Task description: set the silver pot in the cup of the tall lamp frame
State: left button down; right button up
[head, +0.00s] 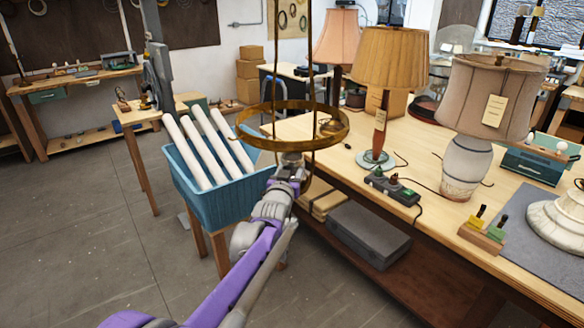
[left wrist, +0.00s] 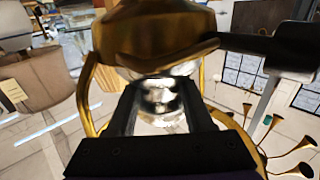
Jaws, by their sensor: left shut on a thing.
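The tall lamp frame shows in the head view as a brass ring (head: 342,135) with thin upright rods, in front of the bench. My left gripper (head: 290,163) is at the end of the purple and grey arm, just below the ring in the picture. In the left wrist view my left gripper (left wrist: 165,112) is shut on the silver pot (left wrist: 160,97), a shiny rounded piece between its dark fingers. A brass part of the frame (left wrist: 155,30) fills the top of that view, close above the pot in the picture. Whether they touch, I cannot tell. My right gripper is not in view.
A blue crate (head: 222,205) with white tubes stands on a stand to the left. The bench (head: 410,215) at the right carries several lamps and a switch box (head: 392,187). A grey case (head: 368,240) lies on the lower shelf. The floor at left is clear.

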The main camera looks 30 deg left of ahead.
pick_arm(q)
jog(key=shift+c, duration=1)
grip_release()
jog(key=shift+f, duration=0.1)
jog(key=shift+s, duration=0.1)
jog(key=b+v, duration=0.1)
jog(key=v, duration=0.9)
jog(key=shift+s+d, duration=0.15)
jog(key=shift+s, duration=0.2)
